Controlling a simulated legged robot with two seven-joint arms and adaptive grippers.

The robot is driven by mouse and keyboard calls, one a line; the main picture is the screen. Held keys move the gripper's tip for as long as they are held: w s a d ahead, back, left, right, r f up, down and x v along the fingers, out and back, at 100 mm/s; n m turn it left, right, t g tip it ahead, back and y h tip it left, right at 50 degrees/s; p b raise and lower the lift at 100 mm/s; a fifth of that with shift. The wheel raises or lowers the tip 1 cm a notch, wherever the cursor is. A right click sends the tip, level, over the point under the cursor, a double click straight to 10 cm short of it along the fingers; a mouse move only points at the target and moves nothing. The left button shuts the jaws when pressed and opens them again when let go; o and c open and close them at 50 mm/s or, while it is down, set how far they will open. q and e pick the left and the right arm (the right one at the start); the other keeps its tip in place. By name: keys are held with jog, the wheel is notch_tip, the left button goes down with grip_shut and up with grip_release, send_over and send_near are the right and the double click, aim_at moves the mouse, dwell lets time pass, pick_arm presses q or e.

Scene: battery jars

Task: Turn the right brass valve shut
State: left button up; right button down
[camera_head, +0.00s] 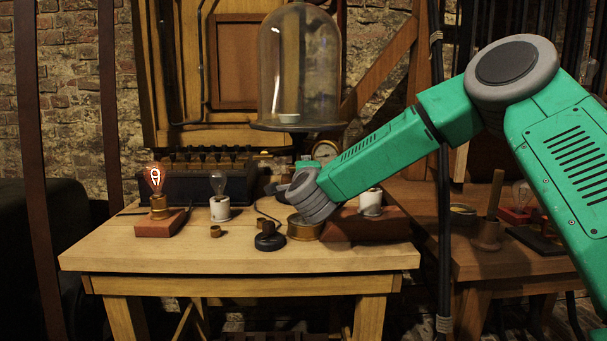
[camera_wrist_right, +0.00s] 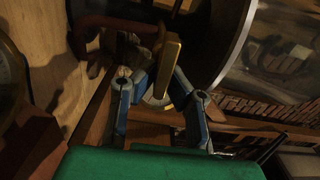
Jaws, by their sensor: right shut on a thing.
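In the right wrist view a flat brass handle (camera_wrist_right: 169,62), which looks like the right brass valve, stands between the fingers of my right gripper (camera_wrist_right: 160,84). The gripper's blue-grey fingers are shut on it from both sides. The handle sits beside the large dark round plate. In the head view my green right arm reaches in from the right, and its grey wrist (camera_head: 311,199) is low over the back of the table, under the bell jar (camera_head: 299,60). The wrist and arm hide the valve there. My left gripper is not in view.
The glass bell jar stands on a dark plate (camera_head: 297,126), with a gauge (camera_head: 326,150) below. On the wooden table (camera_head: 250,262) are a lit bulb (camera_head: 154,178) on a red block, an unlit bulb (camera_head: 219,184) and a black-based socket (camera_head: 269,241). The table's front left is clear.

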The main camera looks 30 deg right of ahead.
jog(key=shift+s+d+f, duration=0.15)
jog(key=shift+f, duration=0.3)
jog(key=c, duration=1.7)
grip_release()
jog(key=shift+o, duration=0.4)
jog(key=shift+s+d+r+m, duration=0.1)
jog(key=shift+d+r+m, duration=0.05)
jog(key=shift+m, duration=0.15)
jog(key=shift+s+a, duration=0.15)
jog(key=shift+a, duration=0.1)
jog(key=v, duration=1.1)
jog(key=shift+s, duration=0.25)
